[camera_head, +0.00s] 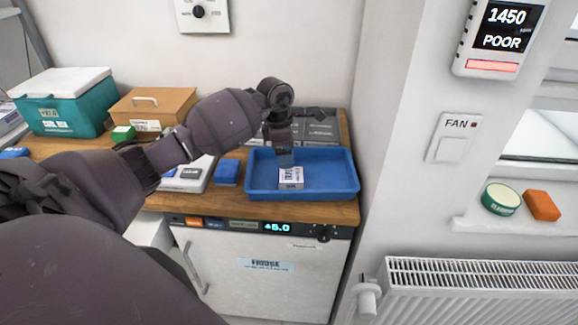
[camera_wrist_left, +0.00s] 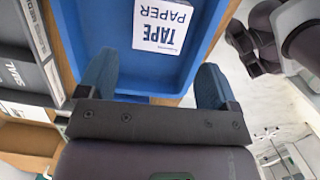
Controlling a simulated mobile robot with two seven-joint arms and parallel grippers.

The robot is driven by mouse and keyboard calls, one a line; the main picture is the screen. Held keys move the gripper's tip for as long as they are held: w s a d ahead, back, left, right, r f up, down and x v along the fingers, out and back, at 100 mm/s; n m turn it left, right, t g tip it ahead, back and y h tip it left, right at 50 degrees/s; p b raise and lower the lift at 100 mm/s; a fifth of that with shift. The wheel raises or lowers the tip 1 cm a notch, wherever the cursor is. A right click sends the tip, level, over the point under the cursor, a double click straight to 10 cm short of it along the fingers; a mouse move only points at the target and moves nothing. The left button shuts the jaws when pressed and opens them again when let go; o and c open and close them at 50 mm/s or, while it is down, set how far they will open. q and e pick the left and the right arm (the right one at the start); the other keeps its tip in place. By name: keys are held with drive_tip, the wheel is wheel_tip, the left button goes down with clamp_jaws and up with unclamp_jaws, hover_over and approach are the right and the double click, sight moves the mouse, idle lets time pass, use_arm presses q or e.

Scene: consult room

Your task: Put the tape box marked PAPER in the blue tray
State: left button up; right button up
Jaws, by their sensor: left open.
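The white tape box (camera_head: 291,178) with blue lettering lies inside the blue tray (camera_head: 345,190) on the counter. In the left wrist view the tape box (camera_wrist_left: 163,24) reads TAPE PAPER and rests on the floor of the blue tray (camera_wrist_left: 95,25). My left gripper (camera_head: 284,158) is over the tray, just behind and above the box. In the left wrist view my left gripper (camera_wrist_left: 155,82) has its fingers wide apart with nothing between them, and the box is beyond the fingertips. My right gripper is not in view.
Dark labelled boxes (camera_head: 320,130) stand behind the tray. A blue block (camera_head: 228,172) and a white device (camera_head: 190,175) are left of it. A wall edge borders the counter's right.

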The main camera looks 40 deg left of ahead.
use_arm(q)
drive_tip(key=s+d+f+n+t+h, duration=0.25)
drive_tip(key=s+d+n+h, duration=0.2)
drive_tip(key=d+h, duration=0.4)
drive_tip(key=s+d+f+n+t+h, duration=0.1)
drive_tip(key=s+d+n+t+h, duration=0.4)
drive_tip(key=d, duration=0.6)
drive_tip(key=s+a+f+m+t+y, duration=0.1)
drive_tip(key=s+f+m+y, duration=0.4)
drive_tip(key=m, duration=0.7)
drive_tip(key=s+a+f+m+t+y, duration=0.1)
drive_tip(key=s+a+f+m+y, duration=0.2)
drive_tip(key=m, duration=0.9)
drive_tip(key=s+a+f+m+t+y, duration=0.1)
drive_tip(key=s+a+f+m+y, duration=0.2)
drive_tip(key=s+f+m+y, duration=0.4)
drive_tip(key=s+f+m, duration=0.1)
drive_tip(key=m, duration=0.4)
drive_tip(key=shift+f, duration=0.3)
drive_tip(key=shift+s, duration=0.1)
